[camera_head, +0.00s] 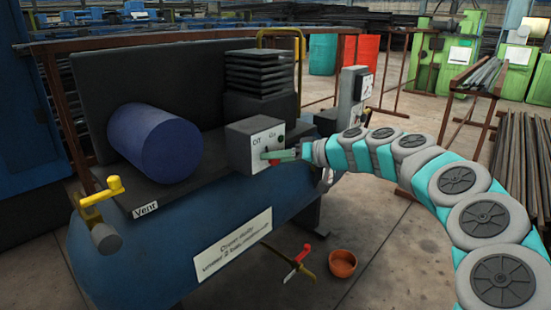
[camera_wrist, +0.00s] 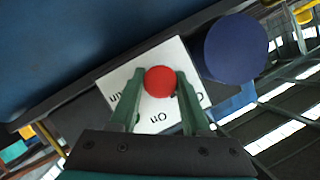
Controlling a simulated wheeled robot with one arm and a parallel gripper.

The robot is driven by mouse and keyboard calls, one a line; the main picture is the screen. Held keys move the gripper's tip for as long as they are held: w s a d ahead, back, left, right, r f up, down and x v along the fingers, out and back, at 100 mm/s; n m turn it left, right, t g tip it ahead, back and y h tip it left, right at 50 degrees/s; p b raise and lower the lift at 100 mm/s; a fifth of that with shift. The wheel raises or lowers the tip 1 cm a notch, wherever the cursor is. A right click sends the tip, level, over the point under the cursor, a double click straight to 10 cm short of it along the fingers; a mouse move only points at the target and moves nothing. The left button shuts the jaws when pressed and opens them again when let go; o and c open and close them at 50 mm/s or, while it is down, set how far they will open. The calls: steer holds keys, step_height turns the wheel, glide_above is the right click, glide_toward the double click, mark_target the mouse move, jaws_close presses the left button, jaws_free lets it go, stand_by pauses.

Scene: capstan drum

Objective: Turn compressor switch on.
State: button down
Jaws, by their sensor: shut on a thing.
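The compressor is a blue tank (camera_head: 170,255) with a black top plate. A grey switch box (camera_head: 242,148) with a pale labelled face sits on that plate; its face also shows in the wrist view (camera_wrist: 155,112), with "On" readable. A round red knob (camera_wrist: 160,81) is on the face. My gripper (camera_head: 268,156) reaches the box face from the right. In the wrist view my gripper's green fingers (camera_wrist: 158,86) are shut on the red knob, one at each side. The fingers hide most of the knob in the head view, and I cannot tell its exact setting.
A dark blue cylinder (camera_head: 155,143) lies left of the box. A black finned block (camera_head: 259,75) stands behind it. A yellow-handled valve (camera_head: 102,192) is at the tank's left end. A red-handled valve (camera_head: 299,258) and an orange pot (camera_head: 343,263) are below.

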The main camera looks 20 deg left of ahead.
steer(key=m+y, duration=0.1)
steer(key=m, duration=0.1)
steer(key=m+g+p, duration=0.1)
steer(key=m, duration=0.1)
steer(key=shift+w+g+y, duration=0.15)
steer(key=shift+g+y, duration=0.15)
steer(key=shift+y, duration=0.1)
steer(key=m+y, duration=0.1)
steer(key=m, duration=0.1)
steer(key=m+y+p, duration=0.1)
steer(key=m, duration=0.1)
steer(key=shift+f+m+g, duration=0.2)
steer(key=shift+m+g, duration=0.2)
steer(key=shift+c, duration=2)
jaws_free()
steer(key=d, duration=0.8)
